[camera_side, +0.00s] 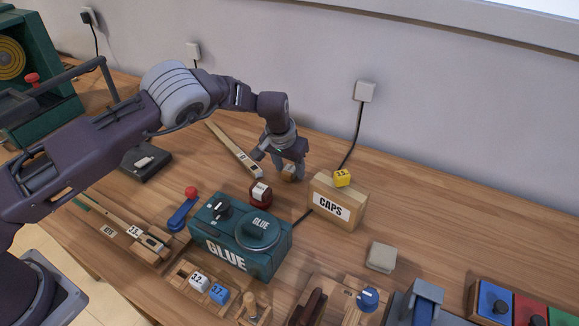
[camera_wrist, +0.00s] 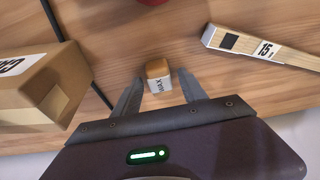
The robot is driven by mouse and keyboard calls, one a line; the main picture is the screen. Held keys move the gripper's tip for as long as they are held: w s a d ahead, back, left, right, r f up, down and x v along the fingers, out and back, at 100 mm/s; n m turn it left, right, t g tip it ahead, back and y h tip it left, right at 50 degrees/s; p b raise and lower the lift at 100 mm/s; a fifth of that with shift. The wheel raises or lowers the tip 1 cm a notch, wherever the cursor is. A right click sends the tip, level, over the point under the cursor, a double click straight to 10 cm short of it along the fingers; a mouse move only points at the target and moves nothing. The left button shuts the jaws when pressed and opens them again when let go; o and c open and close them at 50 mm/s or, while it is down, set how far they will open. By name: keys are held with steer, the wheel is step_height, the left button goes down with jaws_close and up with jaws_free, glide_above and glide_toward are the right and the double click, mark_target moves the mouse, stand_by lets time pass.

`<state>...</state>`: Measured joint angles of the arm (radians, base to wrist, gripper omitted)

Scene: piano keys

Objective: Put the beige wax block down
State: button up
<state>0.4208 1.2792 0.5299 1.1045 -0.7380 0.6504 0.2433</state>
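The beige wax block (camera_wrist: 157,72), tan on top with a white WAX label, lies between the two fingers of my gripper (camera_wrist: 160,78) in the wrist view. A gap shows on each side of the block, so the fingers are open and apart from it. In the side view the block (camera_side: 289,174) is partly hidden by my gripper (camera_side: 280,167), which is low over the wooden table near the wall. The block appears to be at table level, but its underside is hidden.
A CAPS box (camera_side: 335,206) with a yellow cube (camera_side: 342,177) on it stands right of my gripper. A dark red object (camera_side: 260,194) and a green GLUE machine (camera_side: 240,237) are in front. A wooden stick (camera_side: 235,150) lies to the left. Bare table lies between these.

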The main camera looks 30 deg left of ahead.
steer(key=v, duration=1.1)
step_height(320, 180, up, 11)
steer(key=n+h, duration=0.1)
glide_above(285, 183)
steer(key=s+a, duration=0.3)
steer(key=s, duration=0.2)
steer(key=s+a+r+h, duration=0.1)
steer(key=s+a+r, duration=0.2)
steer(key=s+r, duration=0.75)
steer(key=s+a+t+y, duration=0.1)
steer(key=s+a, duration=0.1)
steer(key=s, duration=1.1)
steer(key=s+a+m+t+y, duration=0.1)
steer(key=s+a, duration=0.1)
steer(key=s, duration=1)
steer(key=shift+s, duration=0.4)
